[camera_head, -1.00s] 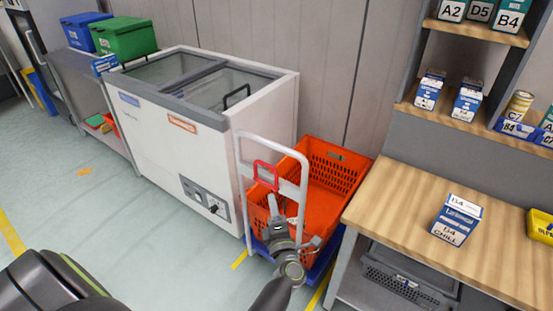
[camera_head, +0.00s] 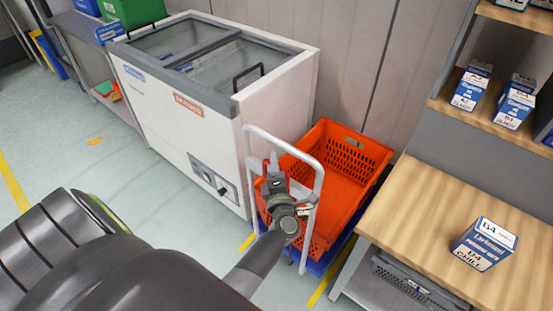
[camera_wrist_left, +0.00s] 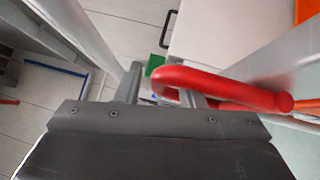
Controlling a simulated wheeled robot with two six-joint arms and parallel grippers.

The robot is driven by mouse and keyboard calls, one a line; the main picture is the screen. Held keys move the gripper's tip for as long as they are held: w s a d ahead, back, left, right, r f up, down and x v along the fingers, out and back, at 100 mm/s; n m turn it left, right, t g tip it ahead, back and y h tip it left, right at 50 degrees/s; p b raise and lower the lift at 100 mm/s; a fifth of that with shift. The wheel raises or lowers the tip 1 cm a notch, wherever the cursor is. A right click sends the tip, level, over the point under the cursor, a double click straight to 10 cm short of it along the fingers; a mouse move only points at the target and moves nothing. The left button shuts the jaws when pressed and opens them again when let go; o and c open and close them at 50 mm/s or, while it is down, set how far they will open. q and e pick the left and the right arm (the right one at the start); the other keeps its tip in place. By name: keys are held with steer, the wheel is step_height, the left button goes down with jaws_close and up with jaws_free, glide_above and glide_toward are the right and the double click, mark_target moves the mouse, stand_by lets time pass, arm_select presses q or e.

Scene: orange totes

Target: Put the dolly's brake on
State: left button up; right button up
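The dolly has a pale tube handle frame (camera_head: 318,185) and a blue base (camera_head: 318,264). It stands between the freezer and the wooden bench. A red loop on the frame, probably the brake lever (camera_head: 267,163), is mostly hidden behind my left gripper (camera_head: 273,176). In the left wrist view the red bar (camera_wrist_left: 235,90) crosses in front of one finger, and its bent end reaches into the gap between the fingers. My left gripper (camera_wrist_left: 162,90) is open there, fingers apart. I cannot tell whether it touches the bar. My right gripper is not in view.
An orange tote (camera_head: 340,180) sits on the dolly. A white chest freezer (camera_head: 180,135) stands close on the left. The wooden bench (camera_head: 440,215) is close on the right, with a blue and white carton (camera_head: 485,244) on it. The floor at left is clear.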

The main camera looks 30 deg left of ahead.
arm_select(q)
steer(key=shift+s, duration=0.1)
steer(key=shift+c, duration=0.8)
steer(key=c, duration=0.5)
jaws_close()
